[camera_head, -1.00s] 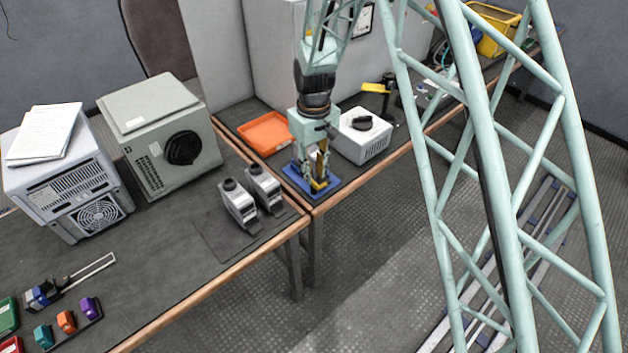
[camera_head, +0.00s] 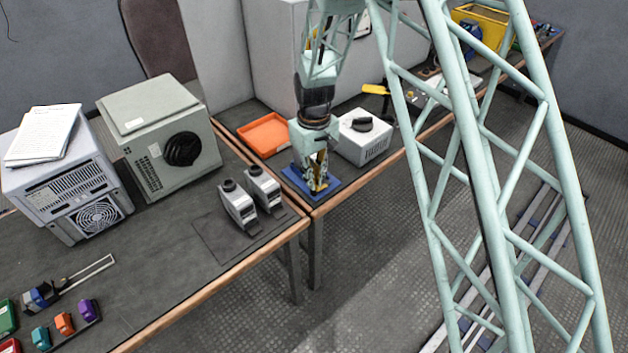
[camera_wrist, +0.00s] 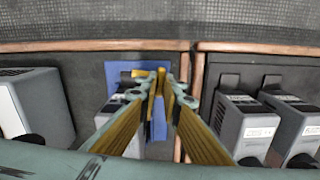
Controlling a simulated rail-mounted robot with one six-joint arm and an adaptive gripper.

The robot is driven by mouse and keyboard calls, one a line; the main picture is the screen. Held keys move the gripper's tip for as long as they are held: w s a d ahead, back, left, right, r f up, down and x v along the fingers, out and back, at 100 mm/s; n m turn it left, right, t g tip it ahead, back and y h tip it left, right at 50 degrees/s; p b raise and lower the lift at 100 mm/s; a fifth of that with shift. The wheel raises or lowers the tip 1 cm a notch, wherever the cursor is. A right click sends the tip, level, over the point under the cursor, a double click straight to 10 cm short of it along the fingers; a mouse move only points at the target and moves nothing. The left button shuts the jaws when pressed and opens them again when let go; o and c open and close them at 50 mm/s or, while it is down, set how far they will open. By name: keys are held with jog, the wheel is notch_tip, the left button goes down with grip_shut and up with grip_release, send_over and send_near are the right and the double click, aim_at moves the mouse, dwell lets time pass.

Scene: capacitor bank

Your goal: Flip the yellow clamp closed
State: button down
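A blue base plate (camera_head: 301,181) lies at the front corner of the far bench, with yellow parts of the clamp on it. In the wrist view the blue plate (camera_wrist: 112,74) shows under the fingertips, and a yellow bar, probably the clamp (camera_wrist: 142,66), lies across it. My gripper (camera_head: 318,186) points down over the plate, and its body hides much of the clamp. In the wrist view my gripper (camera_wrist: 163,84) has its fingertips close together at the yellow bar. I cannot tell whether they touch or grip it.
An orange tray (camera_head: 264,135) is behind left of the plate, and a white box (camera_head: 363,147) with a black top part is to its right. Two grey devices (camera_head: 239,205) stand on the near bench. A yellow-handled item (camera_head: 374,89) stands farther back.

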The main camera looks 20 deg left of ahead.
jog(key=shift+n, duration=0.8)
jog(key=c, duration=2.8)
grip_release()
jog(key=shift+r, duration=0.1)
jog(key=shift+r, duration=5.95)
